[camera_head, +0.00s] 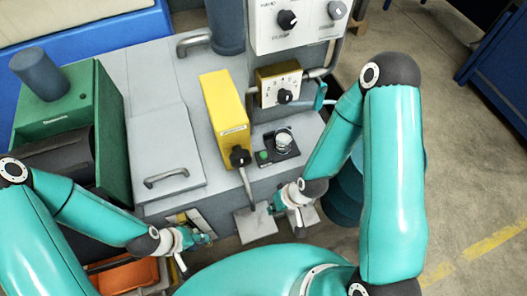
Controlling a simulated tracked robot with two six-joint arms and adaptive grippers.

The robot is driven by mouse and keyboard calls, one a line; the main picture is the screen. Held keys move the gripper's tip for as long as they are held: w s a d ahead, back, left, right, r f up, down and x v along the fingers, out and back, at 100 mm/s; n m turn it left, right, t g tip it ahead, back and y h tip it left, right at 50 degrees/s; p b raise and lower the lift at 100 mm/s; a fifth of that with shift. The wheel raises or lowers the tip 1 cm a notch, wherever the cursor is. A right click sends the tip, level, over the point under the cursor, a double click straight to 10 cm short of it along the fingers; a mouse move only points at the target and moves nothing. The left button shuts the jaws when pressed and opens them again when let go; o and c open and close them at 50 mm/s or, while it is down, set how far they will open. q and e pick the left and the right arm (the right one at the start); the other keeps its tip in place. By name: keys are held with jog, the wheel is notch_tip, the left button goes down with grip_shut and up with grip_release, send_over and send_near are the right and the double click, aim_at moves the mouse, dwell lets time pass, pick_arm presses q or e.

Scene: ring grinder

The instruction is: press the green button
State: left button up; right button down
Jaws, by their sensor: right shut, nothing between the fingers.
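The green button (263,156) is a small green disc on a black control plate (287,153) at the front right of the grey machine top, beside a round pale knob (283,138). My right gripper (273,209) is shut and empty, in front of and below the button near the machine's front edge. It is apart from the button. My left gripper (207,239) is further left and lower, in front of the machine. It is too small to tell whether its fingers are open.
A yellow box (224,103) with a black-knobbed lever (240,157) stands just left of the button. A dial box (279,84) is behind it. A lid with a handle (166,176) lies left, and an orange item (127,274) is at lower left.

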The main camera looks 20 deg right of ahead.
jog(key=w+d+r+n+t+y+p, duration=0.1)
jog(key=w+r+n+t+p, duration=0.2)
jog(key=w+r+n, duration=0.65)
notch_tip(320, 180, up, 8)
jog(key=n+t+y+p, duration=0.1)
jog(key=n+t+p, duration=0.1)
jog(key=n, duration=0.6)
send_over(265, 156)
jog(key=shift+w+f, duration=0.1)
notch_tip(265, 156, down, 8)
jog(key=b, duration=0.7)
jog(key=shift+f+b, duration=0.4)
jog(key=shift+f, duration=0.05)
jog(key=shift+f+b, duration=0.3)
jog(key=shift+b, duration=0.25)
